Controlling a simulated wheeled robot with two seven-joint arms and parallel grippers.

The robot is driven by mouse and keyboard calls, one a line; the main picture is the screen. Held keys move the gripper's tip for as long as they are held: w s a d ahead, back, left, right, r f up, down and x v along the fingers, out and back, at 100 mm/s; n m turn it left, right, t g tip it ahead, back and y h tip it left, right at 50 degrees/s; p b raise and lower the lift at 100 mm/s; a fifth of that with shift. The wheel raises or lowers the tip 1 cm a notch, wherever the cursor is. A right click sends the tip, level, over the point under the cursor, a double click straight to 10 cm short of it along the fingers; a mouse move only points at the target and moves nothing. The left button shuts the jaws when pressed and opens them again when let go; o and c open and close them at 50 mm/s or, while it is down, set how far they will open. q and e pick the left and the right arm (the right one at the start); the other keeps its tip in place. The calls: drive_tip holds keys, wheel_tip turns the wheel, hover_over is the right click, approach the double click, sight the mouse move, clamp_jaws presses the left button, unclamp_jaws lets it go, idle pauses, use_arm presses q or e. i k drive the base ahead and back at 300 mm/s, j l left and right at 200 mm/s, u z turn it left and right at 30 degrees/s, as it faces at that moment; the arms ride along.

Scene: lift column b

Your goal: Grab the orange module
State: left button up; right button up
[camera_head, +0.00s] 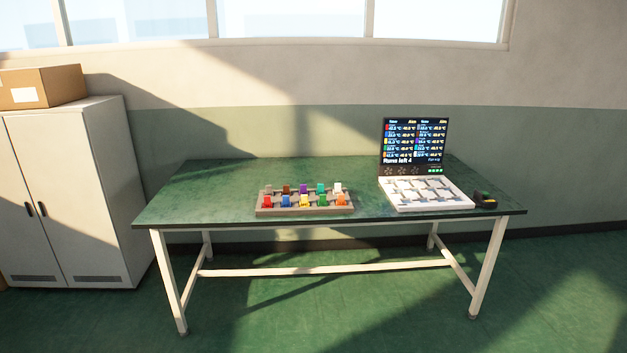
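The orange module (341,200) is a small block at the right end of the front row of a grey-brown rack (305,211). The rack lies on a green-topped table (215,190). In the front row to its left are green, yellow, blue and red modules. A white module (338,188) stands behind it in the back row, with green, purple, brown and pale ones further left. Neither of my grippers shows in the head view, and nothing is seen touching the orange module.
A white slotted tray (428,194) with an upright dark screen (413,146) stands right of the rack. A small black device (485,200) sits near the table's right edge. The table's left part is bare. A grey cabinet (108,190) with a cardboard box (40,87) stands at left.

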sight(341, 201)
drive_tip(key=i, duration=2.1)
